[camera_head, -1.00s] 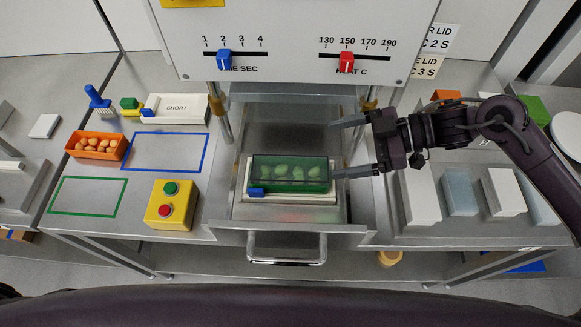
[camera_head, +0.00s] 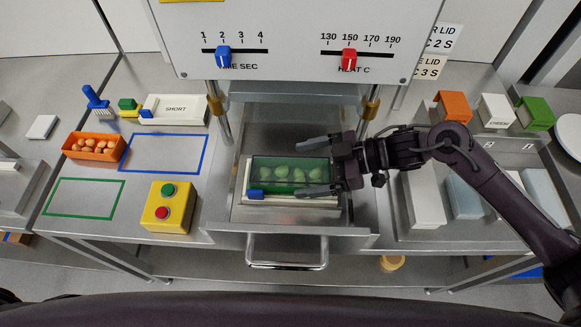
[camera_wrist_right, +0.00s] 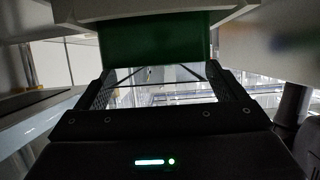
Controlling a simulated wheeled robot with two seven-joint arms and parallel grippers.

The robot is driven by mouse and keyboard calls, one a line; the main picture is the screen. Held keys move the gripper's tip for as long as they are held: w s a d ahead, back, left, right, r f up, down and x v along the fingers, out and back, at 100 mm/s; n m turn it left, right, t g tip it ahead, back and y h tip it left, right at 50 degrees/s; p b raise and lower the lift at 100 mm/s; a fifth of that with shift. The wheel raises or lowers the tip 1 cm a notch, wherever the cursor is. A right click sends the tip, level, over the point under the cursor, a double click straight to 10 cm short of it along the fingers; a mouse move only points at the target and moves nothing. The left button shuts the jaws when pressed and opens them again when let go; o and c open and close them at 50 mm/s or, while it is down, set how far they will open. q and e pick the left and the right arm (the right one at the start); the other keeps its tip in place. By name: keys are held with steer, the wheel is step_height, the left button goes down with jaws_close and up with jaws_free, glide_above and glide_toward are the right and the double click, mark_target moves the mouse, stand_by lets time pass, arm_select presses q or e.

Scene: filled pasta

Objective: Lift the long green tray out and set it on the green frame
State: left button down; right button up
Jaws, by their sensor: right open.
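The long green tray (camera_head: 262,160) sits in the open drawer, on a white carrier with a blue tab (camera_head: 255,194). Its clear top shows several pale green filled pieces inside. The green frame (camera_head: 84,210) is an empty outline on the bench at the left. My right gripper (camera_head: 308,166) is open, its two fingers over the right part of the tray, one along the far side and one along the near side; contact cannot be told. In the right wrist view the tray's green end (camera_wrist_right: 153,45) stands between the fingers. My left gripper is not in view.
A yellow button box (camera_head: 172,206) stands between the green frame and the drawer. A blue frame (camera_head: 165,152), an orange tray (camera_head: 95,147) and a white SHORT carrier (camera_head: 176,108) lie behind. The press panel (camera_head: 295,40) overhangs the drawer's back.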

steer(key=shift+a+f, duration=0.2)
steer(key=shift+a, duration=0.25)
steer(key=c, duration=1.2)
